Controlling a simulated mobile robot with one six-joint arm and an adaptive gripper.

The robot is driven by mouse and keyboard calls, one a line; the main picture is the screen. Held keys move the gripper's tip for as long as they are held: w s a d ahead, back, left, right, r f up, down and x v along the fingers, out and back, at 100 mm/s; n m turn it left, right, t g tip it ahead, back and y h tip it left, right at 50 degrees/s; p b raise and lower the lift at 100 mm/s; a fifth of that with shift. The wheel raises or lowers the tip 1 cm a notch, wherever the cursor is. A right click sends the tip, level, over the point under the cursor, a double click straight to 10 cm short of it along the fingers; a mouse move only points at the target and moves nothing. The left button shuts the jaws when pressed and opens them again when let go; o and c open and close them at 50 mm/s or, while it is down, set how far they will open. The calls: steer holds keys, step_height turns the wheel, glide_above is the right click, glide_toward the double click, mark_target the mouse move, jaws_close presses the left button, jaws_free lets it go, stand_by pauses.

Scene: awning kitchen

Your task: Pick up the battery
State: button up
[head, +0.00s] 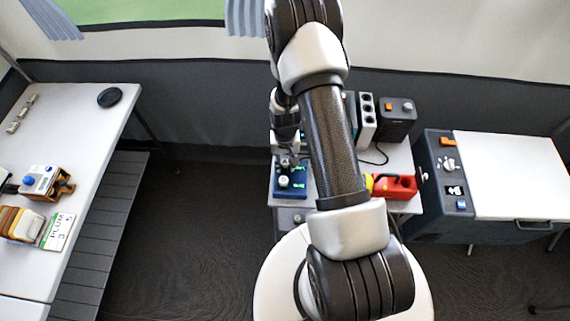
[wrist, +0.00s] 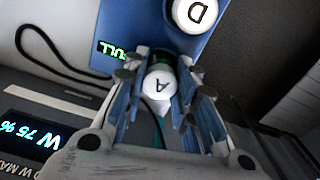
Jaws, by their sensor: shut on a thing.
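A battery with a white top marked "A" (wrist: 160,84) is between the fingers of my gripper (wrist: 160,66) in the wrist view. The fingers are shut on it from both sides and hide its lower part. A second white-topped piece marked "D" (wrist: 196,12) stands on the blue charger (wrist: 150,22), beyond the fingertips. I cannot tell whether battery A is still seated or lifted. In the head view my gripper (head: 287,156) is low over the blue charger (head: 298,184), on the small grey table.
A red can (head: 396,187) and a dark box (head: 396,118) stand on the same table. A cooler (head: 445,180) is right; a long table (head: 85,150) is left.

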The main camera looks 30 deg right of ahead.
mark_target(285, 161)
step_height(285, 161, up, 20)
steer(key=p, duration=0.4)
steer(key=shift+p, duration=0.4)
